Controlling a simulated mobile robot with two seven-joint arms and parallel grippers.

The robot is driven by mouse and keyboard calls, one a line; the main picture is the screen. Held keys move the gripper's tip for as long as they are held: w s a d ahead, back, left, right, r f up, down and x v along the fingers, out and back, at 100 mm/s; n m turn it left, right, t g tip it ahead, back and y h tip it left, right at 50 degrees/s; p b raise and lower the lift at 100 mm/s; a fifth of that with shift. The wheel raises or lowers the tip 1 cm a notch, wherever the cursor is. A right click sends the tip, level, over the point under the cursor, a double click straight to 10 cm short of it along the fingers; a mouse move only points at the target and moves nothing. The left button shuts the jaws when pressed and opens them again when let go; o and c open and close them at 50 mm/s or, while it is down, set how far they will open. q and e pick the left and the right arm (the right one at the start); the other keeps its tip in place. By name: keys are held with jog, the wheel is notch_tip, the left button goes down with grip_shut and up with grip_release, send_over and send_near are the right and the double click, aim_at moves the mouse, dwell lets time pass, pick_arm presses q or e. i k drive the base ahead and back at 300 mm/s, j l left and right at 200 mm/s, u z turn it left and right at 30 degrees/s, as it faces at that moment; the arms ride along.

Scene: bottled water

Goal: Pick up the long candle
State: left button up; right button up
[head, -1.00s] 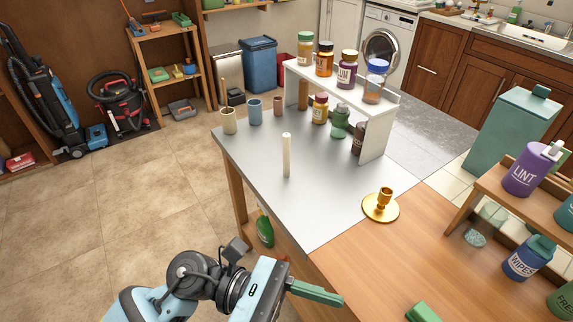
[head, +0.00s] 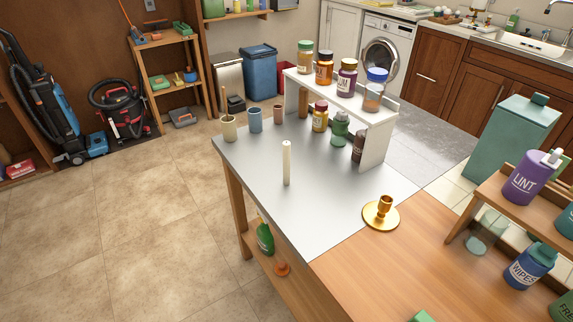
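The long candle (head: 287,163) is cream, thin and upright on the grey top of the table (head: 300,215), left of the white shelf stand. Nothing touches it. A gold candle holder (head: 381,213) stands empty to its right, at the border with the wooden top. My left gripper is out of view. A small green piece (head: 424,316) at the bottom edge looks like a fingertip of my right gripper; the rest is cut off, so its opening cannot be told.
The white shelf stand (head: 378,140) carries several jars, with more bottles beneath. Several cups (head: 255,120) stand at the table's far left corner. A wooden rack (head: 490,190) with a purple LINT bottle (head: 523,180) is at right. The grey surface around the candle is clear.

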aim_at(285, 145)
jog(key=i+j, duration=0.15)
jog(key=j, duration=0.25)
jog(key=i+j, duration=0.15)
jog(key=j, duration=0.25)
jog(key=i+j, duration=0.1)
jog(key=j, duration=0.3)
jog(key=z, duration=1.75)
